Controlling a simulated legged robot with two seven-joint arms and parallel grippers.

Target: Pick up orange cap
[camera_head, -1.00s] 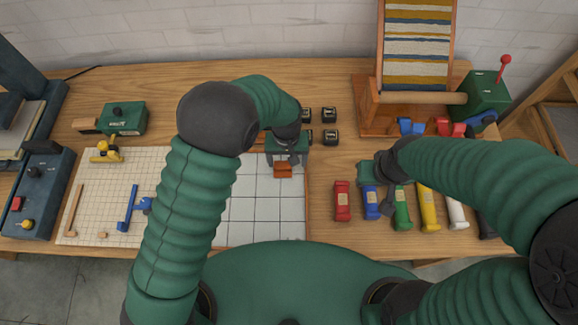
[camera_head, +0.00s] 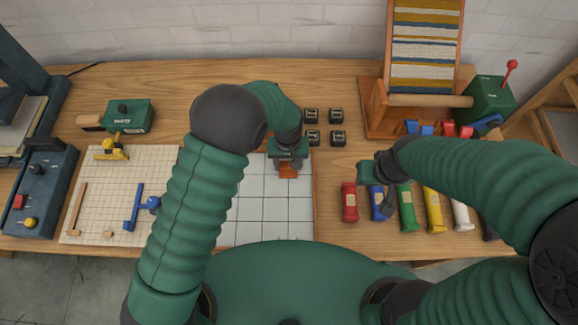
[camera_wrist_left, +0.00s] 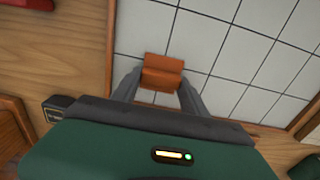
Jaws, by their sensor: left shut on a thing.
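The orange cap (camera_head: 288,172) is at the upper right part of the white tiled board (camera_head: 262,212) in the head view. My left gripper (camera_head: 288,168) is over it, with its fingers at the cap's two sides. In the left wrist view the orange cap (camera_wrist_left: 163,70) shows as a small block between the two grey fingertips of my left gripper (camera_wrist_left: 160,85), which is shut on it. I cannot tell whether the cap is clear of the tiles. My right gripper (camera_head: 378,190) is over the red and blue skeins' area; its jaws are partly hidden by its wrist.
Several coloured skeins, with a red one (camera_head: 349,202) nearest the board, lie in a row at right. Small dark blocks (camera_head: 337,138) stand behind the board. A wooden loom (camera_head: 425,60) is at back right. A gridded board (camera_head: 85,215) with tools is at left.

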